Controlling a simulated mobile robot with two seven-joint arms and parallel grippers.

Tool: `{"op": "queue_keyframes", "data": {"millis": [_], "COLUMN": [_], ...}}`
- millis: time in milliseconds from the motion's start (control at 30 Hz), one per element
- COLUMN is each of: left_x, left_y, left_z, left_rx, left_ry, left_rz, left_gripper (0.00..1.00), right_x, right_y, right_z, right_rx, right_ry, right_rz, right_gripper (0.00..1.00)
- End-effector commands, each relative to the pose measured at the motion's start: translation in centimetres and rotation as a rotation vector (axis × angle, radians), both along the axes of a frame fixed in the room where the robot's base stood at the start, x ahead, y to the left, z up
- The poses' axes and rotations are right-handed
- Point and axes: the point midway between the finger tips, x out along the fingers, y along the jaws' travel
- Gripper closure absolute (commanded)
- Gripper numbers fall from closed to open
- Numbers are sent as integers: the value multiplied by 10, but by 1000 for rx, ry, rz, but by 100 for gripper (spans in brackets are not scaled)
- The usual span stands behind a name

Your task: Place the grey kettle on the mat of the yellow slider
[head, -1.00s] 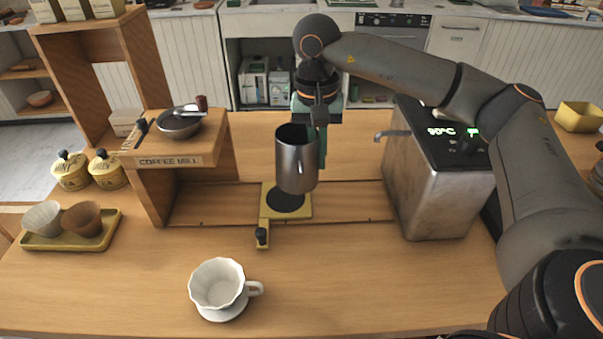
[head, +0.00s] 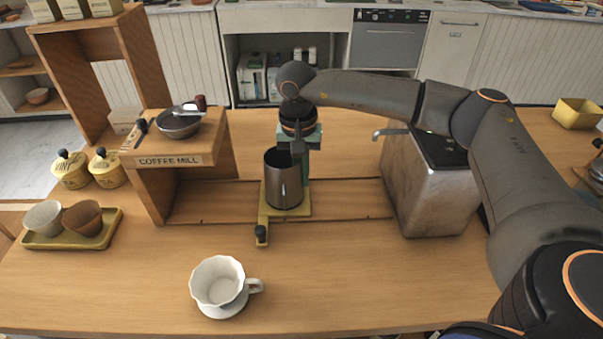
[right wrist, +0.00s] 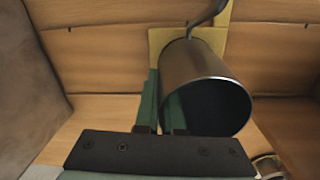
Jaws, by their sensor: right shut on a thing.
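The grey kettle (head: 284,180) is an upright, open-topped metal vessel in the middle of the head view. Its dark opening shows in the right wrist view (right wrist: 208,90). My right gripper (head: 305,162) is behind the kettle and shut on it, with green fingers at its side in the right wrist view (right wrist: 160,106). The yellow slider (head: 264,217) lies under the kettle, its dark knob toward the front. The kettle covers the slider's dark mat. I cannot tell whether its base touches the mat. My left gripper is not in view.
The wooden coffee mill stand (head: 180,160) is left of the slider. A metal water boiler (head: 432,185) with a spout stands right. A white dripper cup (head: 218,284) is in front. A yellow tray (head: 70,241) with two cups is at left. The front right table is clear.

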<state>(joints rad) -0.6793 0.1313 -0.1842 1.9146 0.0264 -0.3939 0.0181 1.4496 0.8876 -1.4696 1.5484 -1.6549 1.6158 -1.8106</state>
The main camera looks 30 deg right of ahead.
Motion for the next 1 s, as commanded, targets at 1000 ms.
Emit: {"op": "queue_keyframes", "data": {"millis": [1000], "left_x": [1], "left_y": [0], "left_z": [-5], "left_rx": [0], "left_ry": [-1], "left_rz": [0], "left_gripper": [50], "right_x": [3], "right_y": [3], "right_z": [65], "right_rx": [1], "right_ry": [-5], "right_rz": [1], "right_gripper": [64]}}
